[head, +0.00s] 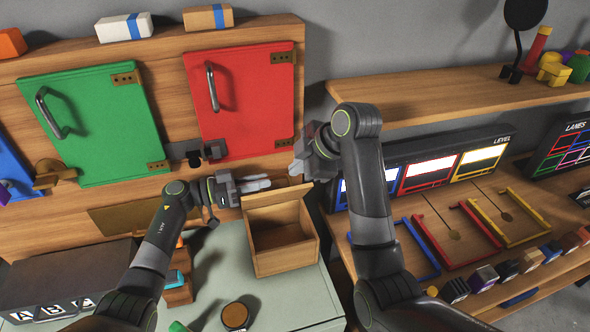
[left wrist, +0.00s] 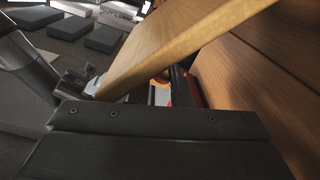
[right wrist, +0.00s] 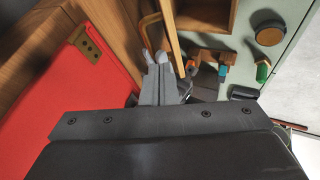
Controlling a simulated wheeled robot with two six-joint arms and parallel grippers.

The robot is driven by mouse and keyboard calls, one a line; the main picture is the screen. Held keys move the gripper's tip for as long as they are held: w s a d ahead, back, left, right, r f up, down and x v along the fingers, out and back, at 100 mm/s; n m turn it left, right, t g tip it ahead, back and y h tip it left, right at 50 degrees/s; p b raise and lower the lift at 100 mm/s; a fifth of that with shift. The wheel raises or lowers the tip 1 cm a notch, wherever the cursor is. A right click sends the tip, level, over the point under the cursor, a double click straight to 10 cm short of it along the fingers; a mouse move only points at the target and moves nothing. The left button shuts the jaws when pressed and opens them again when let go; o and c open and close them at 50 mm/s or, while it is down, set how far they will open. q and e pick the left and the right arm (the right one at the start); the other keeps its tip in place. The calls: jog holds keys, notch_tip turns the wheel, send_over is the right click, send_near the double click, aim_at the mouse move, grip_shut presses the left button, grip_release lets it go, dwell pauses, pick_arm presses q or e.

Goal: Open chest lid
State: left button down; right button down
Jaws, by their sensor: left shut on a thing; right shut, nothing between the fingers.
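The wooden chest (head: 285,262) stands at the back of the pale green worktop with its inside in view. Its lid (head: 277,195) stands raised at the rear, seen nearly edge-on; in the left wrist view the lid (left wrist: 185,35) is a large tilted board. My left gripper (head: 266,184) is at the lid and shut on it; the exact contact is partly hidden. My right gripper (head: 295,165) is shut and empty just behind and above the lid.
A red door (head: 240,110) and a green door (head: 95,125) are on the wooden wall panel behind. A round wooden knob piece (head: 235,316) lies in front of the chest. A shelf (head: 430,85) and a tabletop with coloured frames (head: 470,230) are at right.

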aim_at(275, 179)
pick_arm(q)
jog(key=shift+a+f, duration=0.15)
jog(key=shift+f, duration=0.15)
pick_arm(e)
jog(key=x, duration=0.8)
jog(key=shift+f, duration=0.1)
jog(key=shift+w+a, duration=0.15)
jog(key=shift+w, duration=0.35)
pick_arm(q)
jog(key=shift+s+d+r, duration=0.1)
jog(key=shift+s+d, duration=0.05)
jog(key=shift+d, duration=0.1)
pick_arm(e)
jog(key=shift+w+r, duration=0.25)
jog(key=shift+w, duration=0.05)
